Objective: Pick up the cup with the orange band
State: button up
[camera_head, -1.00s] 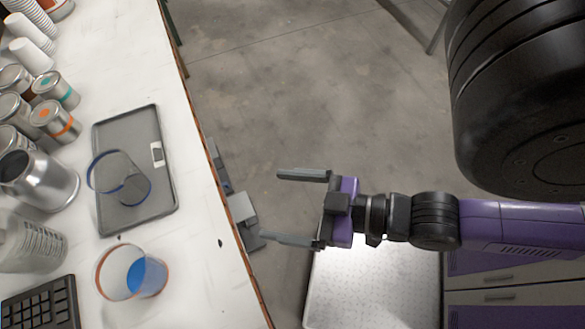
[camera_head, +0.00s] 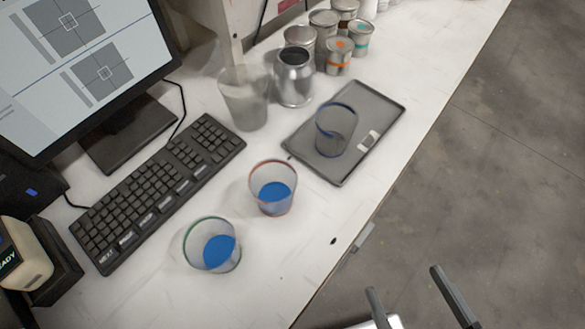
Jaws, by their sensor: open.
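The cup with the orange band (camera_head: 272,188) is clear, with a reddish-orange rim and blue liquid at its bottom. It stands upright on the white bench (camera_head: 300,238), between the keyboard and the scale.
A green-rimmed cup (camera_head: 211,246) with blue liquid stands at lower left. A blue-rimmed cup (camera_head: 335,130) stands on the dark scale (camera_head: 372,158). A keyboard (camera_head: 160,190), monitor (camera_head: 75,60), grey beaker (camera_head: 244,98), metal can (camera_head: 294,76) and several paint tins (camera_head: 340,57) stand behind.

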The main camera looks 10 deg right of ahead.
aim_at(272, 182)
jog(key=u, duration=1.9)
jog(key=z, duration=1.45)
jog(key=k+j+u, duration=0.3)
jog(key=j, duration=0.25)
jog(key=k+j+u, duration=0.15)
jog(key=j, duration=0.15)
jog(key=k+j+u, duration=0.15)
jog(key=j, duration=0.2)
